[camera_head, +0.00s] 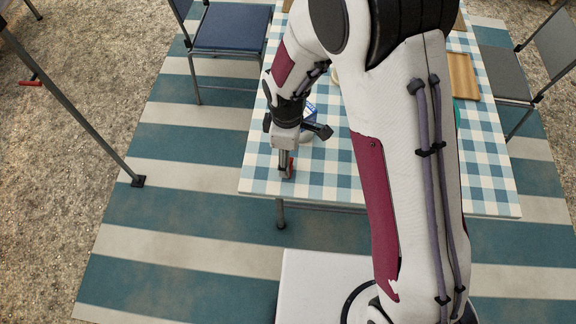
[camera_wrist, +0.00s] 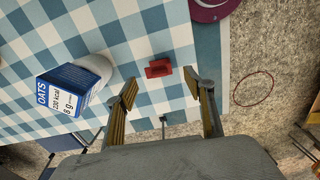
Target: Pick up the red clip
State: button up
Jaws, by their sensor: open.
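The red clip (camera_wrist: 158,68) lies on the blue-and-white checked tablecloth near the table's edge in the wrist view. My gripper (camera_wrist: 162,84) is open, its two fingers spread left and right of the clip in the picture, with nothing between them. The clip sits slightly beyond the fingertips, and I cannot tell the height gap. In the head view my gripper (camera_head: 286,174) points down over the table's near left corner. A bit of the red clip (camera_head: 291,167) shows beside the fingers; the rest is hidden.
A blue oats box (camera_wrist: 68,92) and a white rounded item (camera_wrist: 97,68) are left of the gripper. The checked table (camera_head: 340,185) has a wooden board (camera_head: 462,76) at right. Chairs (camera_head: 232,28) stand around it. A magenta rounded thing (camera_wrist: 210,8) is at the wrist view's top.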

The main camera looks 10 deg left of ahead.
jog(key=shift+w+d+f, duration=0.1)
jog(key=shift+d+f, duration=0.05)
jog(key=shift+f, duration=1.5)
jog(key=c, duration=0.9)
